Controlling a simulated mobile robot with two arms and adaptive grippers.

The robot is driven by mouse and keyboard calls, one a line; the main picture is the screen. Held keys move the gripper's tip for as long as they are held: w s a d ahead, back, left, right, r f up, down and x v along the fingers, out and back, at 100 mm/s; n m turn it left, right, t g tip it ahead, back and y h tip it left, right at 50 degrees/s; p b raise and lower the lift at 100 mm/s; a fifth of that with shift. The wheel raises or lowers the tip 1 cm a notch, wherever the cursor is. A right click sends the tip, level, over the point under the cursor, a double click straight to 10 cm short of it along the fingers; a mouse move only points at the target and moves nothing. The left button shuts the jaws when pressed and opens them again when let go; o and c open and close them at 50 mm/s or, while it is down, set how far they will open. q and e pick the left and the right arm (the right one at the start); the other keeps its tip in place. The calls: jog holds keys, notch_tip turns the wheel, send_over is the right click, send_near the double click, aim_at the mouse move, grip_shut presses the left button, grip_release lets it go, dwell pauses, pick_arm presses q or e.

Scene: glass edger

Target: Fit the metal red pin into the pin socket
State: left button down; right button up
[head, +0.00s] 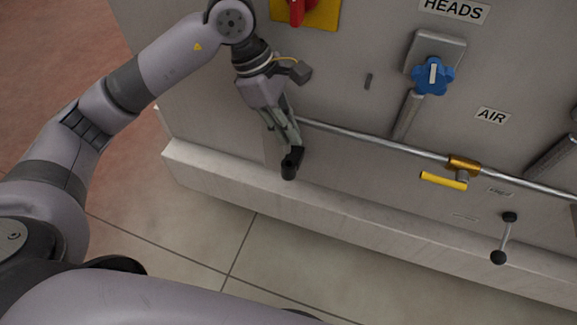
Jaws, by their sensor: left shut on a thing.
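My left gripper (290,163) points down in front of the grey machine's lower front, just above the pale ledge. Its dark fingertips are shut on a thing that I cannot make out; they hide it. No metal red pin can be picked out at the fingertips or elsewhere. My right gripper is not in view.
The machine panel (350,45) carries a red switch (297,10) on a yellow plate, a blue knob (433,76), a metal pipe (385,143), a yellow-handled valve (444,181) and a black-knobbed lever (504,238). The ledge (350,218) juts out below. The tiled floor is clear.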

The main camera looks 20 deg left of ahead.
pick_arm(q)
jog(key=shift+w+r+n, duration=0.3)
jog(key=shift+r+n, duration=0.1)
jog(key=shift+n, duration=0.1)
jog(key=shift+f+n+t+p, duration=0.3)
jog(key=shift+f+n+p, duration=0.1)
jog(key=shift+f+p, duration=0.1)
notch_tip(320, 180, down, 4)
jog(key=shift+f+p, duration=0.15)
jog(key=shift+p, duration=0.4)
notch_tip(320, 180, down, 4)
jog(key=shift+w+f+p, duration=0.1)
jog(key=shift+f+p, duration=0.15)
jog(key=shift+p, duration=0.4)
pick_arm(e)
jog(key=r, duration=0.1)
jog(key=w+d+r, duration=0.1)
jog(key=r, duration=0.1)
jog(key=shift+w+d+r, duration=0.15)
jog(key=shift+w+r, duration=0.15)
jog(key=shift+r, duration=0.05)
